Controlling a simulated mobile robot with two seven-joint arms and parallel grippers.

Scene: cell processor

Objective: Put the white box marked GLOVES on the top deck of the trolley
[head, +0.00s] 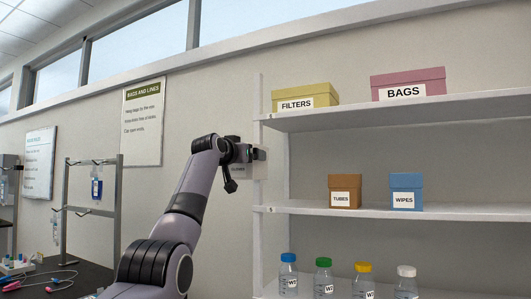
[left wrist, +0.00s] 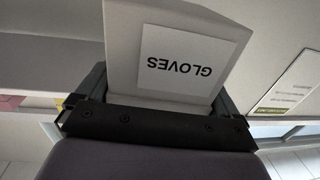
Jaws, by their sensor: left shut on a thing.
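The white box marked GLOVES (left wrist: 179,53) fills the upper middle of the left wrist view, its label upside down there. My left gripper (left wrist: 160,100) is shut on it, one finger on each side. In the head view the left gripper (head: 243,153) holds the white box (head: 260,164) up at the left end of the shelf unit, level between the top and middle shelves; the arm partly hides the box. Whether the box touches the shelf post cannot be told. My right gripper is not in view. The trolley is not in view.
The shelf unit (head: 440,213) holds a yellow FILTERS box (head: 305,93), a pink BAGS box (head: 408,82), a brown TUBES box (head: 344,190), a blue WIPES box (head: 406,188) and several capped bottles. A metal stand (head: 118,210) and dark bench (head: 70,278) are at left.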

